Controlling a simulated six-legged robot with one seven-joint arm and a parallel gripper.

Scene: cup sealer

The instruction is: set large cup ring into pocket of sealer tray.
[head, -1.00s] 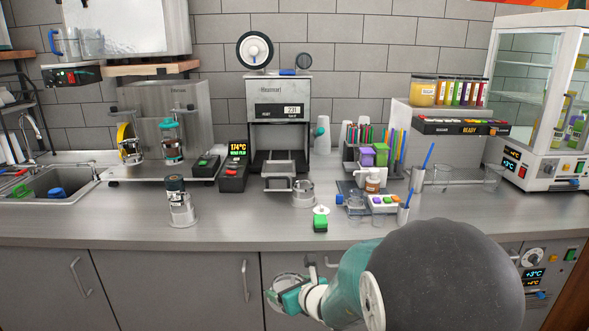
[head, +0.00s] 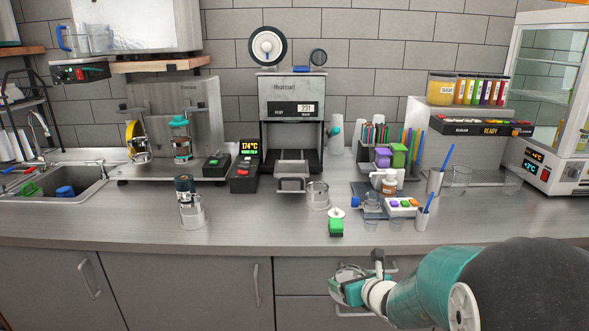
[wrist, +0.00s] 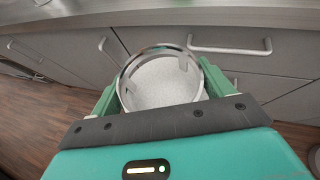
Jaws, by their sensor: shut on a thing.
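My gripper (head: 346,284) is shut on a round metal ring, the large cup ring (head: 348,270), in front of the cabinet fronts and below the counter edge. In the wrist view the ring (wrist: 131,68) sits between the two green fingers, its opening facing the camera, with a pale speckled surface inside. The sealer (head: 292,105) stands at the back of the counter. Its metal tray (head: 291,184) sticks out at the front, well away from my gripper. The pocket is too small to make out clearly.
A clear metal-rimmed cup or ring (head: 317,196) stands right of the tray. A dark-topped jar (head: 190,205) stands left. The front counter strip is mostly clear.

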